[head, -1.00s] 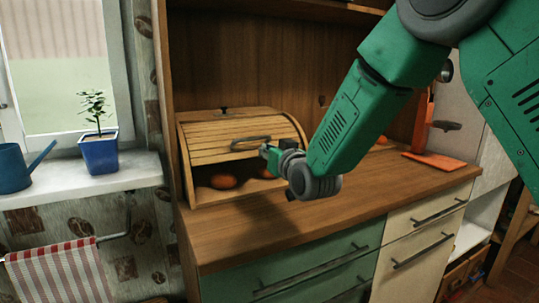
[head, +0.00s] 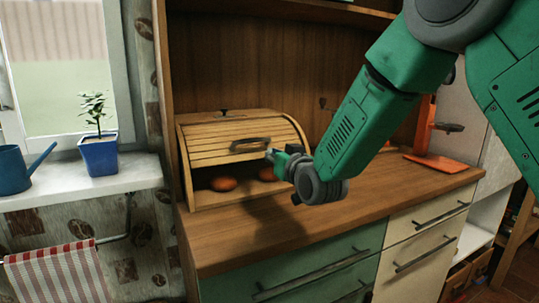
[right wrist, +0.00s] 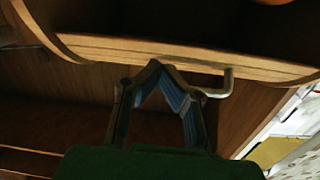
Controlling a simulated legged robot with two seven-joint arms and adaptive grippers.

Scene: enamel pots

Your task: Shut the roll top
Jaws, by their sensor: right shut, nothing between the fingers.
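The wooden bread box (head: 188,178) stands on the counter in the head view. Its slatted roll top (head: 215,143) is partly down, leaving a gap at the front through which bread rolls (head: 223,184) show. A handle (head: 249,145) sits on the roll top's front; it also shows in the right wrist view (right wrist: 226,84). My right gripper (head: 271,155) is in front of the roll top, just right of the handle and slightly lower. In the right wrist view its fingertips (right wrist: 156,66) meet, empty, near the slatted edge (right wrist: 110,50). Contact cannot be told. My left gripper is out of view.
The wooden counter (head: 255,232) is clear in front of the box. An orange stand (head: 436,161) is at the right. A potted plant (head: 99,155) and a blue watering can (head: 14,170) stand on the windowsill at left.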

